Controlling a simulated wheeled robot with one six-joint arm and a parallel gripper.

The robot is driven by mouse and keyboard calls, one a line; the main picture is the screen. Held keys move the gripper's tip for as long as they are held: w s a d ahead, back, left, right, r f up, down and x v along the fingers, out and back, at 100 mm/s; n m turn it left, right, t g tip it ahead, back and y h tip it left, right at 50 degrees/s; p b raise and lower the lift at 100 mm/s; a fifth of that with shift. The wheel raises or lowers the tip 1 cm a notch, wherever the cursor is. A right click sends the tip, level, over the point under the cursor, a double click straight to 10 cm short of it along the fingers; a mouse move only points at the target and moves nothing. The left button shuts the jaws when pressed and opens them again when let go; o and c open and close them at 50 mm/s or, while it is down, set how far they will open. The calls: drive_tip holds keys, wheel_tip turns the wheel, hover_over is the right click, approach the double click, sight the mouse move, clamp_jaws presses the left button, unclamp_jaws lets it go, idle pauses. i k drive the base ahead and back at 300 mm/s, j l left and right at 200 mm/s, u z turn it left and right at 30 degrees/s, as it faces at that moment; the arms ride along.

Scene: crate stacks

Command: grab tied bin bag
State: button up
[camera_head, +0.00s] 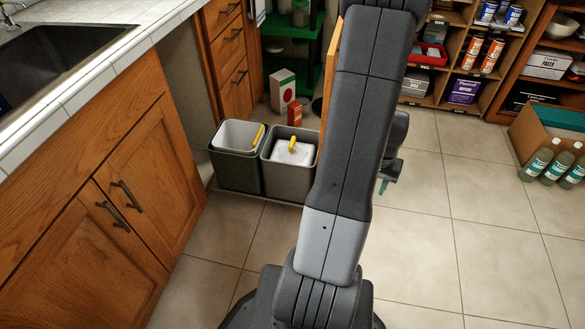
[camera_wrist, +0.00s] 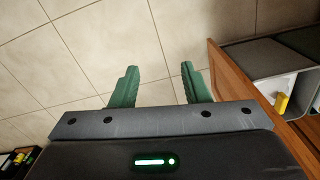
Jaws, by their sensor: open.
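The tied bin bag (camera_head: 293,154) is white with a yellow tie on top. It sits in the right-hand grey bin (camera_head: 287,180) in the head view, its top near the rim. In the wrist view the bag (camera_wrist: 277,88) shows in part at the right edge, with its yellow tie, beyond a wooden panel. My gripper (camera_wrist: 160,86) is open and empty, its two green fingers over bare floor tiles. The panel lies between my gripper and the bag in that view. In the head view my arm hides most of the gripper.
A left-hand bin (camera_head: 236,175) holds a pale liner with a yellow strip at its rim. The wooden panel (camera_wrist: 255,100) stands beside the bins. A counter cabinet (camera_head: 110,200) is at left. Shelves and a box (camera_head: 530,135) with green bottles stand at right. Floor between is clear.

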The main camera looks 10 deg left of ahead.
sight(291, 152)
drive_tip(key=i+j+u, duration=0.2)
drive_tip(key=u, duration=0.25)
drive_tip(key=i+j+u, duration=0.2)
drive_tip(key=i, duration=0.2)
drive_tip(key=i+j+z, duration=0.2)
drive_tip(key=i, duration=0.25)
